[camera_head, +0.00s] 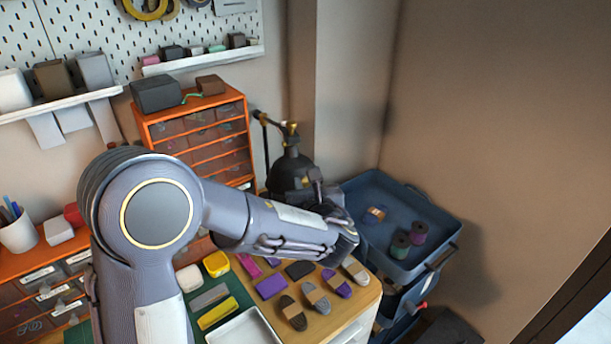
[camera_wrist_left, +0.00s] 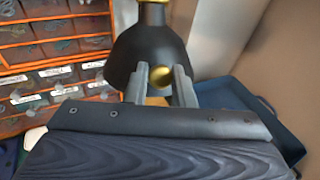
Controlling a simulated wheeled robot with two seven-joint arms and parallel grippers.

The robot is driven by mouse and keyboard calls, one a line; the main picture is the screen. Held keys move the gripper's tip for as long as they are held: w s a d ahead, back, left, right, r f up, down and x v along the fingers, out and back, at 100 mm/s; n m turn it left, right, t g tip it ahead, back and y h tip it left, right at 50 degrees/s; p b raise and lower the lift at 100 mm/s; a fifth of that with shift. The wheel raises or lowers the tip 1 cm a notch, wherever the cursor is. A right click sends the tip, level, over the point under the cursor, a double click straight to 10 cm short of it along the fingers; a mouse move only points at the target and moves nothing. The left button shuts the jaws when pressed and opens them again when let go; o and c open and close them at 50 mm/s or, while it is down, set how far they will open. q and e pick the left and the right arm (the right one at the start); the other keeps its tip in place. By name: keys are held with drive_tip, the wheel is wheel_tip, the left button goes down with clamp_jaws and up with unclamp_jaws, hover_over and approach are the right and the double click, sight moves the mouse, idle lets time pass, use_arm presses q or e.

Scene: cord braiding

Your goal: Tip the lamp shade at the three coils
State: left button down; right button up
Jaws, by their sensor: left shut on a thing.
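The lamp has a black dome-shaped shade (camera_head: 290,166) with brass fittings on a dark jointed arm, at the back right corner of the bench. In the left wrist view the shade (camera_wrist_left: 150,45) hangs opening down, close ahead. My left gripper (camera_head: 314,188) is at the shade's lower rim. Its two grey fingers (camera_wrist_left: 160,78) are shut around a small gold knob (camera_wrist_left: 161,75) at the rim. Several banded cord coils lie on the bench below, among them grey coils (camera_head: 292,312) (camera_head: 316,298) and a purple coil (camera_head: 337,283). I cannot tell which three are meant.
A blue tray trolley (camera_head: 440,215) beside the bench holds a green spool (camera_head: 400,245), a purple spool (camera_head: 418,231) and a banded coil (camera_head: 375,214). An orange drawer cabinet (camera_head: 240,110) stands behind my arm. A wall rises close on the right.

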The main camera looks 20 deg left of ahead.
use_arm(q)
drive_tip(key=r+p, duration=0.1)
drive_tip(key=r+g+h+p, duration=0.1)
drive_tip(key=p, duration=0.1)
drive_tip(key=g+p, duration=0.1)
drive_tip(key=shift+s+d+r+p, duration=0.2)
drive_tip(key=shift+s+r+p, duration=0.05)
drive_tip(key=shift+r+p, duration=0.15)
use_arm(e)
wheel_tip(320, 180, up, 6)
drive_tip(key=shift+r, duration=0.2)
use_arm(q)
drive_tip(key=c, duration=1.2)
unclamp_jaws()
drive_tip(key=shift+c, duration=0.2)
drive_tip(key=b+v, duration=0.1)
drive_tip(key=v, duration=0.6)
drive_tip(key=shift+s+r+b, duration=0.2)
drive_tip(key=shift+s+b, duration=0.15)
use_arm(e)
drive_tip(key=shift+f, duration=0.8)
